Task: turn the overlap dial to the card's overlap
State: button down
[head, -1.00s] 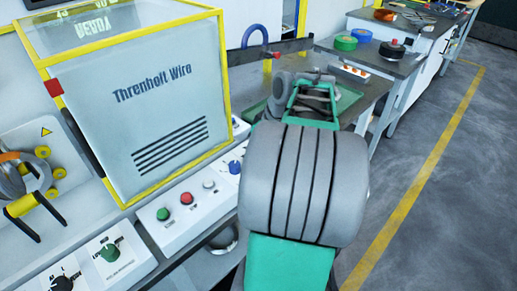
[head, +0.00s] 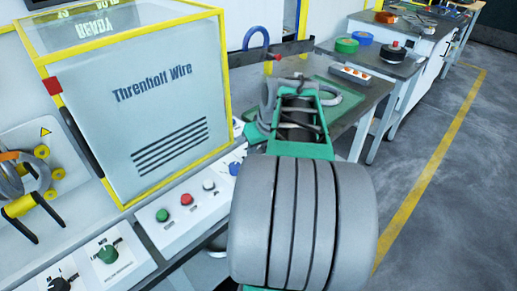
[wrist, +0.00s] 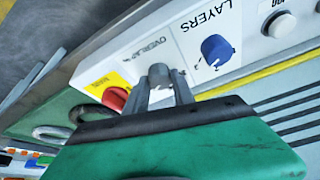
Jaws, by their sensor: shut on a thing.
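In the wrist view, the overlap dial (wrist: 159,73) is a small grey knob on a white panel, under the printed word OVERLAP. My gripper (wrist: 161,84) is shut on it, one finger on each side. Its scale is too small to read and partly covered by the fingers. My arm hides the gripper and this dial in the head view. I cannot make out the card.
The blue layers dial (wrist: 217,50) sits close beside my gripper. A red switch (wrist: 116,98) on a yellow plate is on the other side. The yellow-framed wrapping machine (head: 150,110) stands left of my arm. Coils lie on a green mat (head: 345,98).

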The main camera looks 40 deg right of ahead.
jog(key=c, duration=1.1)
grip_release()
jog(key=shift+o, duration=0.2)
jog(key=shift+r, duration=0.1)
jog(key=p+v, duration=0.1)
jog(key=v, duration=0.6)
jog(key=shift+r, duration=0.3)
jog(key=shift+s, duration=0.15)
